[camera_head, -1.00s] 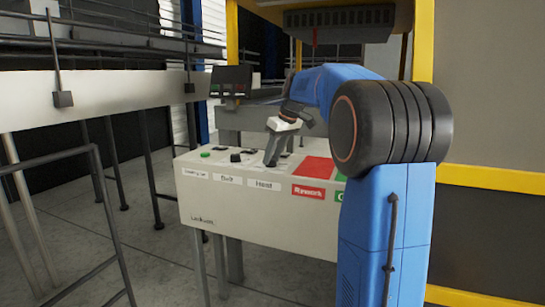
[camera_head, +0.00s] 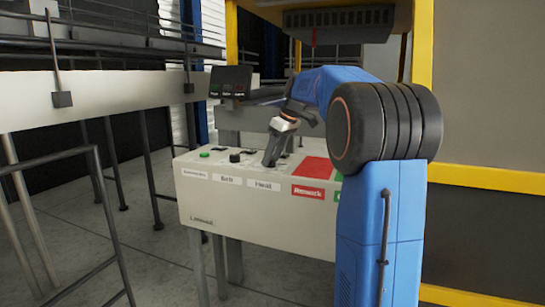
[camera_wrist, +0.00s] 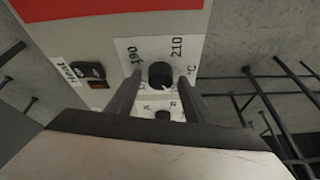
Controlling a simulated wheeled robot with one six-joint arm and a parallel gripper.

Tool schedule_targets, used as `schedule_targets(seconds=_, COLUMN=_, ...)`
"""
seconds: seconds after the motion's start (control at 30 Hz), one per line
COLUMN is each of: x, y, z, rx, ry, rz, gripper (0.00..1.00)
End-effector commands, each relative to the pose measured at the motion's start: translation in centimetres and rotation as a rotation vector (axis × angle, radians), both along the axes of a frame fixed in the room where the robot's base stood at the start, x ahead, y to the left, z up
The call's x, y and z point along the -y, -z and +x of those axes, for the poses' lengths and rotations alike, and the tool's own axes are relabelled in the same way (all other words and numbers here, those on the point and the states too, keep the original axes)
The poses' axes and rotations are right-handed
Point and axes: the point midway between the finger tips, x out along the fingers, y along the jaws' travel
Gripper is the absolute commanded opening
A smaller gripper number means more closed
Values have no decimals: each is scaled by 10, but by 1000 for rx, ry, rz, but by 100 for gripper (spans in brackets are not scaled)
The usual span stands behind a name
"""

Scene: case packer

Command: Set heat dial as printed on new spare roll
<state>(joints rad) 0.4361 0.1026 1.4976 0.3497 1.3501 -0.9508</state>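In the wrist view, a round black heat dial (camera_wrist: 161,75) sits on a white plate (camera_wrist: 130,48) marked 190, 210 and °C. My gripper (camera_wrist: 160,82) is open, with one finger on each side of the dial. I cannot tell whether the fingers touch it or where its pointer stands. In the head view, my gripper (camera_head: 270,160) points down at the top of a pale control box (camera_head: 260,215). The dial is not clear there. No spare roll can be made out in either view.
A smaller black knob (camera_wrist: 163,115) lies between the fingers, nearer the wrist. A black switch labelled Heat (camera_wrist: 88,70) is left of the dial. The box also has a green button (camera_head: 205,155), another black knob (camera_head: 235,157) and a red Rework panel (camera_head: 312,167). A conveyor (camera_head: 120,100) stands left.

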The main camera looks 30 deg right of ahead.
Motion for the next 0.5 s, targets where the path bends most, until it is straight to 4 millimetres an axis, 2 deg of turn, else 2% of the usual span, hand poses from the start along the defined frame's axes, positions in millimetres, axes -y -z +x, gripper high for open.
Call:
schedule_targets(seconds=0.33, x=0, y=-2, z=0, rx=1, ry=0, rz=0, gripper=50)
schedule_targets(seconds=0.5, x=5, y=-17, z=-5, rx=3, ry=2, rz=-1, gripper=50)
